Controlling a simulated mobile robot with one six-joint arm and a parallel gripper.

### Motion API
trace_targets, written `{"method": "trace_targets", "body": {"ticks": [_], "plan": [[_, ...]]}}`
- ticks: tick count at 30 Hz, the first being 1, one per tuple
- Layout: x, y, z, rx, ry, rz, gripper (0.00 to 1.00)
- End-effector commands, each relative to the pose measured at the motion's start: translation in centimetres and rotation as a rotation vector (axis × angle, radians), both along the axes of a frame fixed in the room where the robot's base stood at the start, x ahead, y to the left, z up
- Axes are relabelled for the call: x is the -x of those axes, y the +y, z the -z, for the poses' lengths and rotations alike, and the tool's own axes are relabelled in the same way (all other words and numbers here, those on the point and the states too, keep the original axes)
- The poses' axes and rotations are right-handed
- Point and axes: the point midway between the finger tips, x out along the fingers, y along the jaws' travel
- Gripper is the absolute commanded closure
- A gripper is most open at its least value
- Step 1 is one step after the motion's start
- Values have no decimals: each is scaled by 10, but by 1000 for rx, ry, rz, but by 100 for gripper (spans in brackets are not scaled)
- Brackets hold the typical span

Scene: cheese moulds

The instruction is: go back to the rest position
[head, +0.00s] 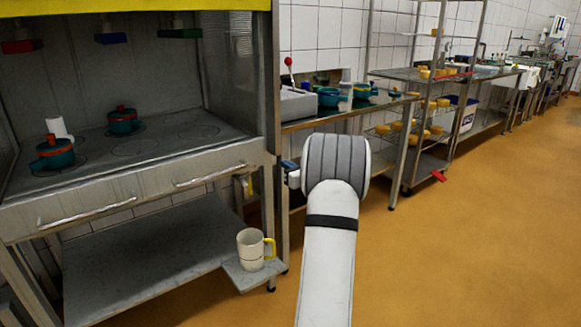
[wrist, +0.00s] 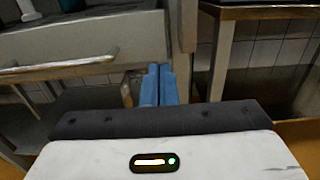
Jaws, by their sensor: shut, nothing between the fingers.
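My gripper (head: 289,165) shows only in part in the head view, its blue fingers poking out left of my white and grey arm. In the wrist view the two blue fingers (wrist: 158,84) stand side by side, shut and empty. They are in front of the steel stove unit, near its right leg. My arm reaches forward from the bottom of the head view, over the orange floor. Much of the gripper body is hidden behind the wrist joint in the head view.
The stove unit (head: 150,180) with handles is close on the left. A white mug (head: 250,250) with a yellow handle stands on its low side ledge. A steel counter (head: 350,110) with pots and a rack (head: 410,180) with yellow cheeses stand behind. The orange floor (head: 480,230) on the right is clear.

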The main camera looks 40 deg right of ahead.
Motion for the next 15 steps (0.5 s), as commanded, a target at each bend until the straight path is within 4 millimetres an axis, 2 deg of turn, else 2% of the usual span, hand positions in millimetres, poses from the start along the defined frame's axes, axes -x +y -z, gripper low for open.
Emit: {"method": "trace_targets", "body": {"ticks": [3,11,13,15], "plan": [[9,1,-1,1,-1,-1,100],[11,2,0,2,0,-2,100],[10,8,-4,11,6,-15,100],[5,24,-13,40,23,-52,100]]}}
